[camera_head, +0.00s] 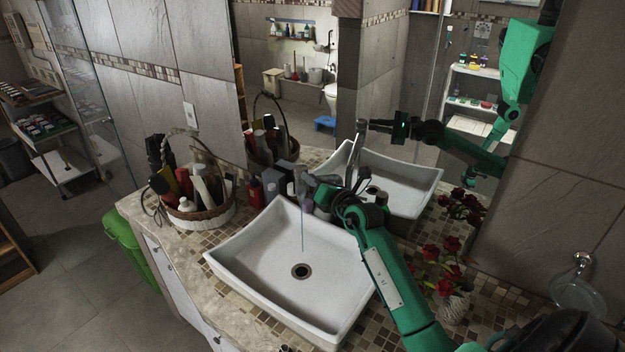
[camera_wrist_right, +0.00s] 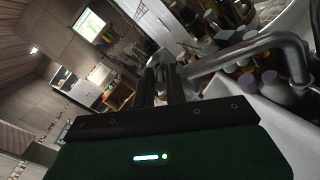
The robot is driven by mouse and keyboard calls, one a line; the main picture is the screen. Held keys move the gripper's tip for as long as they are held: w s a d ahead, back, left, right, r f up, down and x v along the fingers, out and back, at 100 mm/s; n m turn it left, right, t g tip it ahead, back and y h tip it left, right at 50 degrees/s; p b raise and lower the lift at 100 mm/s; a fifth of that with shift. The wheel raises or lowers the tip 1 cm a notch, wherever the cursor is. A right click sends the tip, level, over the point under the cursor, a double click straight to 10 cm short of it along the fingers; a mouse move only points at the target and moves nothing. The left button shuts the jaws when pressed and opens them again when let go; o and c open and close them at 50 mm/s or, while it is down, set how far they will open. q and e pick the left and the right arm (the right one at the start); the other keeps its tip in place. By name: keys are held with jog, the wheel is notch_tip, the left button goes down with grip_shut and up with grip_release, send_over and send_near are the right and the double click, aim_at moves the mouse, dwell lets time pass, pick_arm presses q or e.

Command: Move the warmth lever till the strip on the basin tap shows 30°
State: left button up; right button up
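The grey metal basin tap (camera_head: 307,184) stands at the back edge of the white basin (camera_head: 245,272), and a thin stream of water falls from it. My right gripper (camera_head: 326,196) is at the tap, its arm coming in from the lower right. The gripper and arm partly cover the tap. In the right wrist view the dark fingers (camera_wrist_right: 163,84) stand close together beside the tap's curved metal (camera_wrist_right: 270,42). I cannot tell whether they hold the warmth lever. The lever and the strip's reading cannot be made out. My left gripper is not in view.
A wicker basket (camera_head: 205,217) of bottles stands left of the basin. Small bottles (camera_head: 256,190) stand behind it. A vase (camera_head: 453,308) of red flowers stands right of my arm. The mirror (camera_head: 300,80) behind reflects the tap, basin and my arm.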

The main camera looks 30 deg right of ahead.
jog(key=shift+o, duration=1.4)
jog(key=shift+s+f, duration=0.1)
jog(key=s+d+b, duration=0.1)
jog(key=s+b, duration=0.4)
jog(key=s, duration=0.8)
jog(key=shift+s, duration=0.3)
